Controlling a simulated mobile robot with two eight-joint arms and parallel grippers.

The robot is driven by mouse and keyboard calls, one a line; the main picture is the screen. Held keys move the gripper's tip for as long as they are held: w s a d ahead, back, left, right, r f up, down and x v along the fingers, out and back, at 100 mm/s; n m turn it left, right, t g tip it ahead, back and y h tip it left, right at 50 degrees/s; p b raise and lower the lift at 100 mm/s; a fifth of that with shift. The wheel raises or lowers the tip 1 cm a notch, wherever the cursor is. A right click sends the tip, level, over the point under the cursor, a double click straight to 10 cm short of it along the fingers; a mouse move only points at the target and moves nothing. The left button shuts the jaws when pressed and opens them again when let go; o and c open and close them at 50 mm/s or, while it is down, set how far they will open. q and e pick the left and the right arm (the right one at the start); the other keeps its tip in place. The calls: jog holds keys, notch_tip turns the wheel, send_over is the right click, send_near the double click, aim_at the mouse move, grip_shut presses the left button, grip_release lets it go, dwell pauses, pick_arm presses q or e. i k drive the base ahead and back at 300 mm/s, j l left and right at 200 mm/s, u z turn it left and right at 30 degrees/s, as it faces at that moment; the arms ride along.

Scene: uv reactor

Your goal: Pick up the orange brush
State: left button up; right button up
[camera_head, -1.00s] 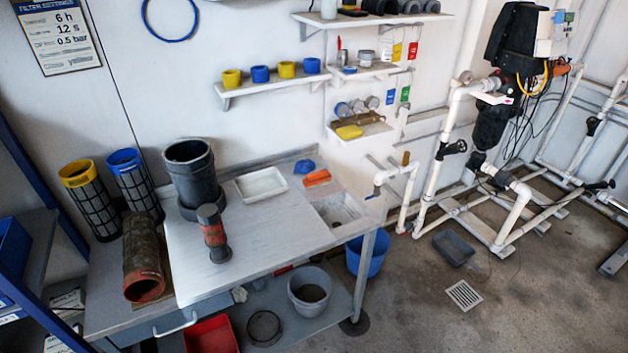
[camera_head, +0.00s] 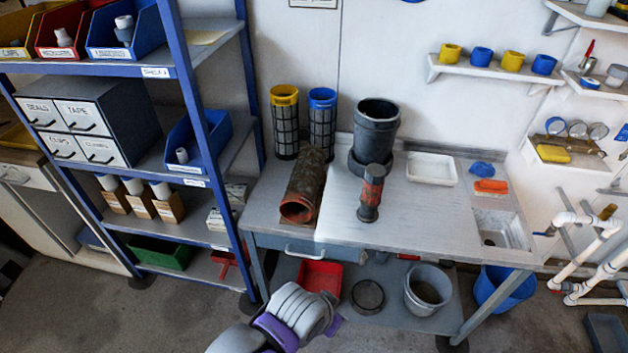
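The orange brush (camera_head: 491,187) lies on the right part of the workbench (camera_head: 440,221), between the white tray and the sink, just in front of a blue cloth-like item (camera_head: 481,169). Nothing touches it from above. A grey and purple part of my own arm shows at the bottom centre, below the bench front. No gripper fingers can be made out, so neither gripper is in view.
A blue shelf rack (camera_head: 209,130) stands left. Grey bucket (camera_head: 427,288) sits on the lower shelf.

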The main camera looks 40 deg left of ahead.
aim_at(495, 188)
jog(key=u, duration=0.35)
jog(key=i+l+u, duration=0.15)
jog(key=u, duration=0.2)
jog(key=i+l+u, duration=0.2)
jog(key=u, duration=0.15)
jog(key=i+l+u, duration=0.35)
jog(key=i+l, duration=0.15)
jog(key=l, duration=0.15)
jog(key=i+l+u, duration=0.1)
jog(key=i+l, duration=0.25)
jog(key=l, duration=0.25)
